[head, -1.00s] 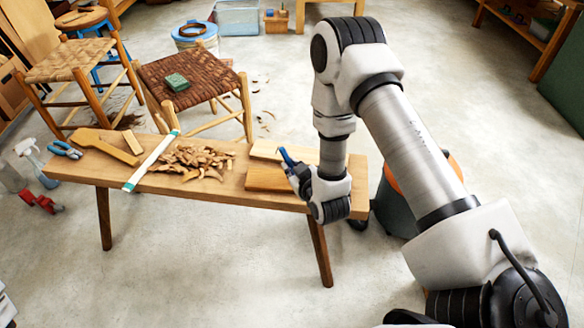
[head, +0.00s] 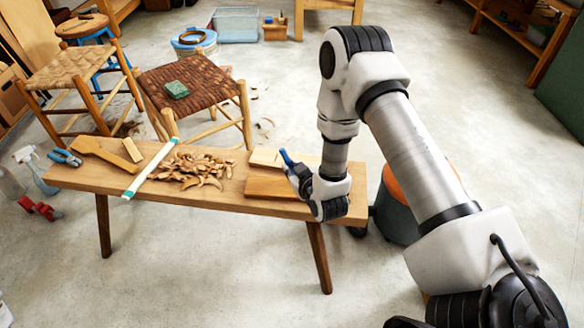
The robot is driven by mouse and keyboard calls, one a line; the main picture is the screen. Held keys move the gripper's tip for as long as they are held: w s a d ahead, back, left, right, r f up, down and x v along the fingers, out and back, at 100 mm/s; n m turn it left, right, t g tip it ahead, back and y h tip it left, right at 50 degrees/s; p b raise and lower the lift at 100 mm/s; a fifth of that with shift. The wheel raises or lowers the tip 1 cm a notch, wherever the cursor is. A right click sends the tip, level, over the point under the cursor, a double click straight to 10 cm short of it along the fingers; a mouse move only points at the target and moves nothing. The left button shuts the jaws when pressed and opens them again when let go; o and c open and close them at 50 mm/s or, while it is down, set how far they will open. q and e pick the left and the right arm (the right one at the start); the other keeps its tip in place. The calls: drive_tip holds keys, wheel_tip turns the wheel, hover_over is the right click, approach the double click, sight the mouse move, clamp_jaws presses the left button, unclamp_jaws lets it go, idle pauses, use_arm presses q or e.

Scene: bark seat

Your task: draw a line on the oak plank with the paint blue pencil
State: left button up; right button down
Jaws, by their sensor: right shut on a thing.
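My right gripper (head: 299,177) is shut on the blue pencil (head: 287,158) above the right end of the bench. The pencil leans, with its upper end pointing up and left; its tip is hidden by the gripper. Two planks lie there: a brown one (head: 268,187) in front and a paler one (head: 264,158) behind. I cannot tell for sure which is the oak one. The gripper covers their right ends, so contact between pencil and wood cannot be told. No line shows on their visible parts. My left gripper is out of view.
The bench (head: 225,203) also carries wood shavings (head: 195,170), a white-and-green strip (head: 150,168), wooden pieces (head: 108,153) and blue-handled pliers (head: 65,157). A woven stool (head: 188,83) with a green block stands behind. A grey-and-orange bin (head: 397,215) stands beyond my right arm.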

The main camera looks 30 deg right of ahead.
wheel_tip(320, 180, up, 6)
drive_tip(key=p, duration=0.5)
drive_tip(key=shift+f, duration=0.1)
